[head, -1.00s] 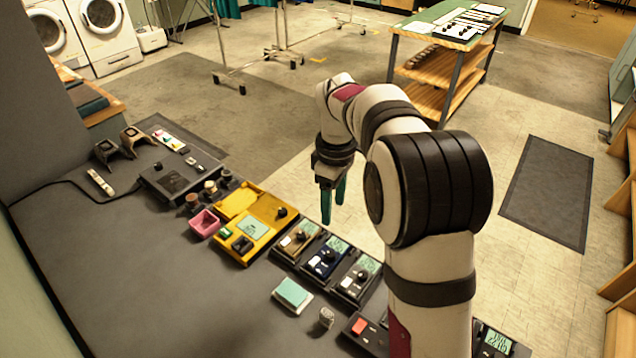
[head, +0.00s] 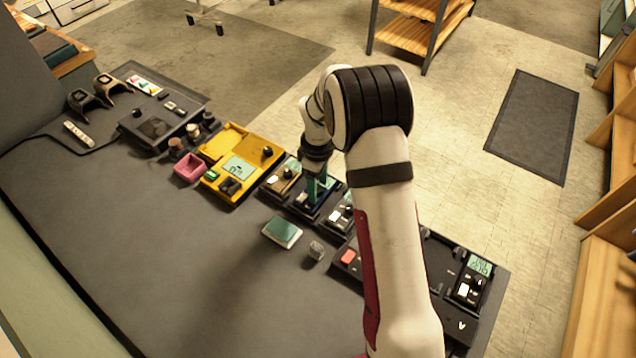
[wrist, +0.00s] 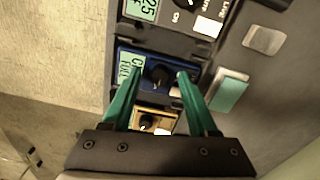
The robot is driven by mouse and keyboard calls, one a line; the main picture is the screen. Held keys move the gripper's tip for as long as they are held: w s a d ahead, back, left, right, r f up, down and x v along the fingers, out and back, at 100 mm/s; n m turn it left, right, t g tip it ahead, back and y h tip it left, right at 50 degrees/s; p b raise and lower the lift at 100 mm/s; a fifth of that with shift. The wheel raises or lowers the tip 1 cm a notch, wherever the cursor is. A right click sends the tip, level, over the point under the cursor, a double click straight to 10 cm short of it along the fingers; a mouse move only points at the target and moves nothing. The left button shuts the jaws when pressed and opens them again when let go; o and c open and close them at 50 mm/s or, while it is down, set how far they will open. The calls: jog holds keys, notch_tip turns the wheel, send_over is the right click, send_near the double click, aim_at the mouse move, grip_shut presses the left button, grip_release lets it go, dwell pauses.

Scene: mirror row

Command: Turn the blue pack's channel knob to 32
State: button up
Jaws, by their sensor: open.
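The blue pack (wrist: 135,78) sits in the row on the dark counter, between a tan pack (wrist: 155,117) and a dark pack; in the head view the blue pack (head: 307,209) is partly covered by my gripper. Its black channel knob (wrist: 159,75) lies between my two green fingertips in the wrist view. My gripper (wrist: 152,75) is open, with space on both sides of the knob, and its tips show no clear contact. In the head view my gripper (head: 316,192) points down over the blue pack. The pack's small green display shows partly, and its number is too cut off to read.
A yellow case (head: 240,165), a pink tray (head: 190,168) and dark knobs stand to the left. A teal-topped block (head: 282,232) and a small grey piece (head: 316,250) lie in front. The counter's front left is clear.

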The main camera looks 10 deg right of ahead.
grip_shut()
jog(key=shift+m, duration=1.5)
grip_release()
notch_tip(320, 180, up, 16)
jog(key=shift+f, duration=0.1)
